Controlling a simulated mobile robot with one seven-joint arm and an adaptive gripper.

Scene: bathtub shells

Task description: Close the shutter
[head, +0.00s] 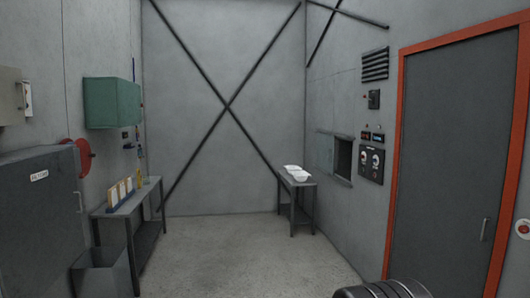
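A small hatch is set in the right wall. Its dark opening (343,158) shows, so it stands open at least in part. A grey panel (325,153), which looks like the shutter, sits flat on the wall just left of the opening. A handle on it is too small to make out. My gripper is not in view. A dark ribbed part at the bottom edge, right of the middle, looks like part of my arm, well short of the hatch.
A small table (301,185) with white shells (297,173) stands left of the hatch, near the back corner. A control panel (371,162) is right of the hatch, then an orange-framed door (455,150). A bench (130,203) and grey cabinet (40,215) stand left. The middle floor is clear.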

